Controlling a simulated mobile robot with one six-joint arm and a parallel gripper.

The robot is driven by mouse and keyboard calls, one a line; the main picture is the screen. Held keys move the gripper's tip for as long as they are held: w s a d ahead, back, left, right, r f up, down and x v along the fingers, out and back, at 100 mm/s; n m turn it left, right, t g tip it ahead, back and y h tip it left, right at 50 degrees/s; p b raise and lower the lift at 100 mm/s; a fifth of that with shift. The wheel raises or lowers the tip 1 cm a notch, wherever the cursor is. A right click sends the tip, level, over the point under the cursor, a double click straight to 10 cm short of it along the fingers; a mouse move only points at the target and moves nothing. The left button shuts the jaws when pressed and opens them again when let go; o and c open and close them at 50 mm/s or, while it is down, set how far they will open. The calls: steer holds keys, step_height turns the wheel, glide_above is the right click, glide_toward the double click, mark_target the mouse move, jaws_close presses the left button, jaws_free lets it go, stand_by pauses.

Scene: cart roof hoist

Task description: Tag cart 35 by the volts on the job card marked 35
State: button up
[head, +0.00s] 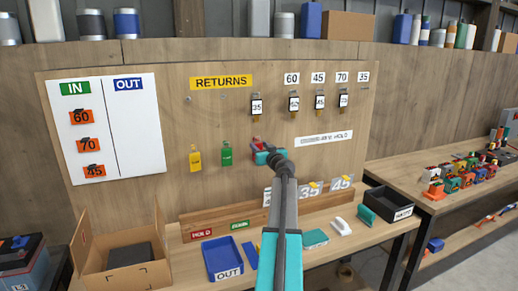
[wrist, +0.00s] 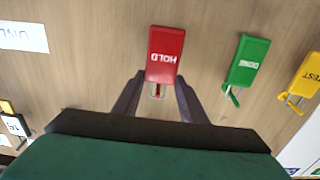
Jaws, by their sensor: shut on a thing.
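A red HOLD tag (wrist: 165,55) is between the fingers of my gripper (wrist: 158,85) in the wrist view, held near its hook end. In the head view, my gripper (head: 262,150) is at the wooden board with the red tag (head: 256,140) at its tip. I cannot tell whether the tag is still on a peg. A green DONE tag (wrist: 248,62) and a yellow TEST tag (wrist: 304,72) hang beside it. A small black-framed piece marked 35 (head: 257,106) hangs under RETURNS.
The IN/OUT panel (head: 140,130) holds several orange plates under IN; OUT is bare. A blue OUT tray (head: 223,259), an open carton (head: 95,265) and a black bin (head: 388,203) occupy the bench.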

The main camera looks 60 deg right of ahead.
steer(key=shift+r+b+v, duration=0.2)
steer(key=shift+b+v, duration=0.15)
steer(key=shift+v, duration=0.55)
steer(key=shift+r+b+v, duration=0.2)
steer(key=shift+b+v, duration=0.15)
steer(key=shift+v, duration=0.55)
steer(key=b+v, duration=0.2)
steer(key=v, duration=0.3)
steer(key=shift+b, duration=0.4)
